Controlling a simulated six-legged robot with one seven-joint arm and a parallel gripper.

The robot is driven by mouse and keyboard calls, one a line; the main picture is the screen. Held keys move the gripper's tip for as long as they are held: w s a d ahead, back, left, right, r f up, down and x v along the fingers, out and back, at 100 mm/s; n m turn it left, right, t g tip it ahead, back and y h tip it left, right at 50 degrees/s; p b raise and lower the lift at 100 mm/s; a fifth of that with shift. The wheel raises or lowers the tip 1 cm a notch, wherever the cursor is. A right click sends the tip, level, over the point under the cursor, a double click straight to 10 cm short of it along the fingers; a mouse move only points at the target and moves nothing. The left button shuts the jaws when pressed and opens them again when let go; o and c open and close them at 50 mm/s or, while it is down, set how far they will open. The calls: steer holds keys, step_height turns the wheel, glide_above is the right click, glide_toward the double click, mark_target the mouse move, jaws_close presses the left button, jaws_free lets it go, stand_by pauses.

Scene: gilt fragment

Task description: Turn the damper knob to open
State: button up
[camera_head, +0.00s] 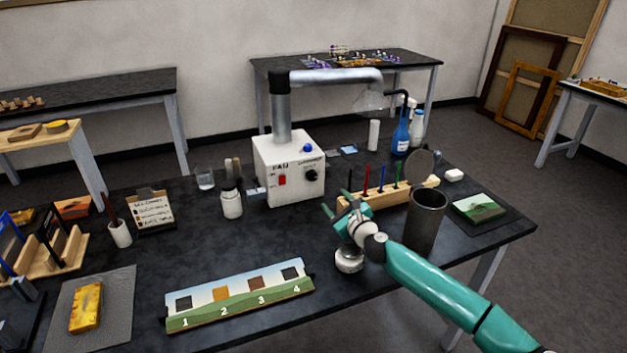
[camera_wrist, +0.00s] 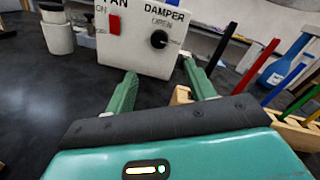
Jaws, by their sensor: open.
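The white fan box (camera_head: 290,168) stands on the black table, with a duct rising from its top. Its front carries a red fan switch (camera_head: 282,181) and the black round damper knob (camera_head: 311,174). In the wrist view the knob (camera_wrist: 159,39) sits below the words DAMPER and OPEN, its pale pointer mark toward the right. My gripper (camera_wrist: 158,78) is open and empty, its two green fingers pointing at the box below the knob. The fingers appear apart from the knob. In the head view my gripper (camera_head: 335,202) is right of and in front of the box.
A wooden rack (camera_head: 385,197) with several coloured sticks stands just right of my gripper. A dark cylinder (camera_head: 427,217) stands near my arm. A numbered panel (camera_head: 240,294) lies in front. Table between panel and box is clear.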

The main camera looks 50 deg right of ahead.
mark_target(314, 177)
steer(key=x, duration=1.3)
steer(key=c, duration=1)
steer(key=shift+w, duration=0.1)
